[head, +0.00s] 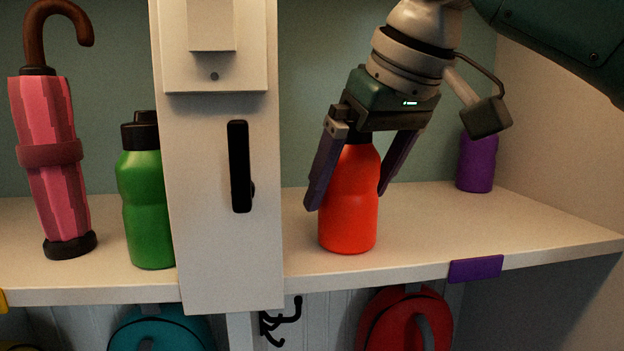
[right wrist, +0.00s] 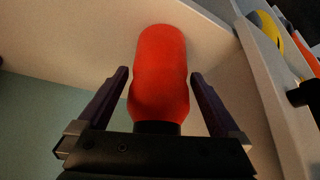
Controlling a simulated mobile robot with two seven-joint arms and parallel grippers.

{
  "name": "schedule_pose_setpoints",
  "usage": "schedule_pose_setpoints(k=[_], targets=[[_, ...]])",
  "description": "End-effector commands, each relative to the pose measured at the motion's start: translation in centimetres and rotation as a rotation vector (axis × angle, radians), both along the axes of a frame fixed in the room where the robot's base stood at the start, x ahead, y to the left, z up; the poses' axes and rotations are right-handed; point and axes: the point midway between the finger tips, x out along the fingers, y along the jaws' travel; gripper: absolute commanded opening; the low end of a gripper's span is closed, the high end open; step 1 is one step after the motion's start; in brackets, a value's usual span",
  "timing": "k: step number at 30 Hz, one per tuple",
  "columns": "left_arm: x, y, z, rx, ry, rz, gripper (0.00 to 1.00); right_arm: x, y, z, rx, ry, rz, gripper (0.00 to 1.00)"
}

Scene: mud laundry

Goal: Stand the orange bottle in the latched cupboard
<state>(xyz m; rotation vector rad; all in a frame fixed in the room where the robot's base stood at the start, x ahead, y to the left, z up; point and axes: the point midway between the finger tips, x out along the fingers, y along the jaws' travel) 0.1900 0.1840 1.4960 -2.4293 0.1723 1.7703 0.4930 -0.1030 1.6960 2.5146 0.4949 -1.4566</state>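The orange bottle (head: 350,220) stands upright on the white shelf, its dark cap up under my right gripper. My right gripper (head: 347,198) reaches down over it with one finger on each side. In the right wrist view the orange bottle (right wrist: 160,65) lies between the fingers of the right gripper (right wrist: 160,74), with a gap on both sides, so the gripper is open. A pale upright panel with a black handle (head: 239,166) stands left of the bottle; I cannot tell whether it is the latched cupboard's door. My left gripper is not in view.
A green bottle (head: 146,210), with another dark cap behind it, and a pink umbrella (head: 52,160) stand left of the panel. A purple bottle (head: 477,165) stands at the back right. The shelf (head: 430,225) is clear right of the orange bottle. Bags and hooks hang below.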

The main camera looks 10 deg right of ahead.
Motion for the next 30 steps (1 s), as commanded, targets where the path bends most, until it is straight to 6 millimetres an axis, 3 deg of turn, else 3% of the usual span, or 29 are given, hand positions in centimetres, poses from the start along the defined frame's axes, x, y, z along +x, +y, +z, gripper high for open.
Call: schedule_pose_setpoints(k=[5,8,18,30], targets=[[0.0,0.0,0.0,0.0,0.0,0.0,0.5,0.0,0.0,0.2,0.0,-0.001,0.0,1.0],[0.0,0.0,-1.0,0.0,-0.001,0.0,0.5,-0.3,-0.1,0.7,0.002,-0.005,0.0,1.0],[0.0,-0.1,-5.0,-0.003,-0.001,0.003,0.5,-2.9,-1.2,5.6,0.002,-0.005,0.0,1.0],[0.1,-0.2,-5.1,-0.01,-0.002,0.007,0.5,-3.5,-1.4,6.8,0.001,0.0,0.0,1.0]])
